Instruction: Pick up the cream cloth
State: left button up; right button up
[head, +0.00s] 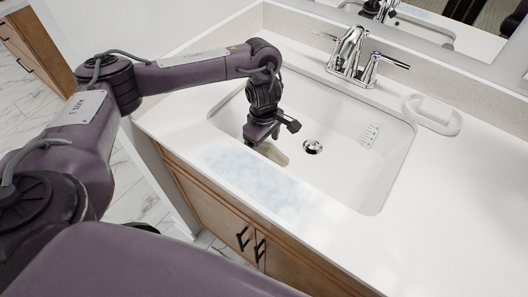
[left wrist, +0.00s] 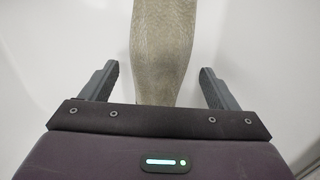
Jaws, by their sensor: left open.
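The cream cloth (head: 272,153) lies in the left part of the white sink basin (head: 345,170), partly hidden behind my gripper in the head view. In the left wrist view the cloth (left wrist: 162,50) is a beige, textured strip running from the top edge down between my fingers. My left gripper (head: 262,140) points down into the basin just above the cloth. In the left wrist view its two fingers (left wrist: 160,85) are apart, one on each side of the cloth, with gaps on both sides. My right gripper is not in view.
A chrome faucet (head: 350,55) stands behind the basin, with a drain (head: 312,147) right of the cloth. A white soap dish (head: 432,114) sits on the counter at right. A bluish smudge (head: 255,188) marks the counter's front. The basin's right half is mostly clear.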

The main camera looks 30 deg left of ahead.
aim_at(264, 148)
pick_arm(q)
jog(key=shift+f, duration=0.95)
jog(key=shift+c, duration=1.4)
jog(key=c, duration=0.8)
notch_tip(264, 148, up, 20)
jog(key=p, duration=0.5)
